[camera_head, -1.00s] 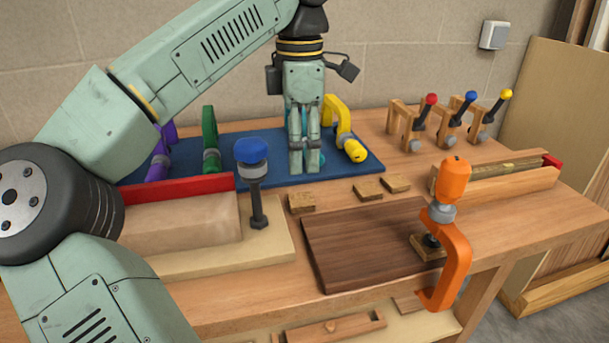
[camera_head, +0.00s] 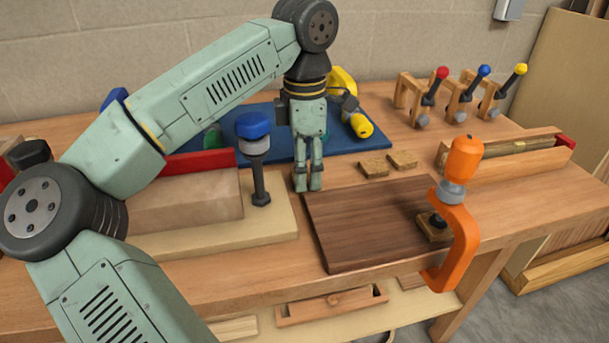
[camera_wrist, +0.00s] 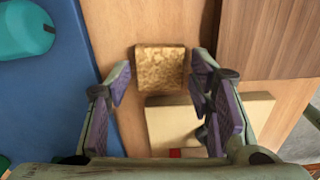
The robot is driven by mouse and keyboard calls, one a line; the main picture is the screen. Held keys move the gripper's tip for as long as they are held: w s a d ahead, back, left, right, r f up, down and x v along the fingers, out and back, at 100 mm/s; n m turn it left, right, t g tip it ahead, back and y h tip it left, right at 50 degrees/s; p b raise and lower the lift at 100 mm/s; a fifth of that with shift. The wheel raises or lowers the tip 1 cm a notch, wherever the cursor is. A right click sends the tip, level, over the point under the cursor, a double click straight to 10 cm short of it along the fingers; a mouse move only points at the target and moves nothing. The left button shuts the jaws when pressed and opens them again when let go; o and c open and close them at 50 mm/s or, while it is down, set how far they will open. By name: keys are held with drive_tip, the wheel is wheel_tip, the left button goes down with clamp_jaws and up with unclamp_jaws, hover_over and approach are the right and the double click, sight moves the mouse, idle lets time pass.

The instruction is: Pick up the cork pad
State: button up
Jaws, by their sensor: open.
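A small square cork pad (camera_wrist: 160,67) lies on the wooden bench top in the wrist view, between and just beyond my two fingers. In the head view my gripper (camera_head: 308,184) hides that pad. My gripper points down there, low over the bench between the blue-topped clamp and the dark board. Its fingers stand apart, one on each side of the pad, with a gap on both sides. Two more cork pads (camera_head: 373,168) (camera_head: 402,160) lie to the right, behind the dark board. Another pad (camera_head: 433,229) sits under the orange clamp.
The dark board (camera_head: 375,225) is close at right. The blue-topped clamp (camera_head: 256,160) and pale base (camera_head: 275,220) are close at left. A blue mat (camera_head: 280,146) with clamps lies behind. An orange clamp (camera_head: 460,215) grips the board's right side.

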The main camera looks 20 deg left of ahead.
drive_tip(key=shift+f, duration=0.3)
drive_tip(key=shift+c, duration=0.4)
drive_tip(key=c, duration=0.4)
drive_tip(key=shift+r, duration=0.1)
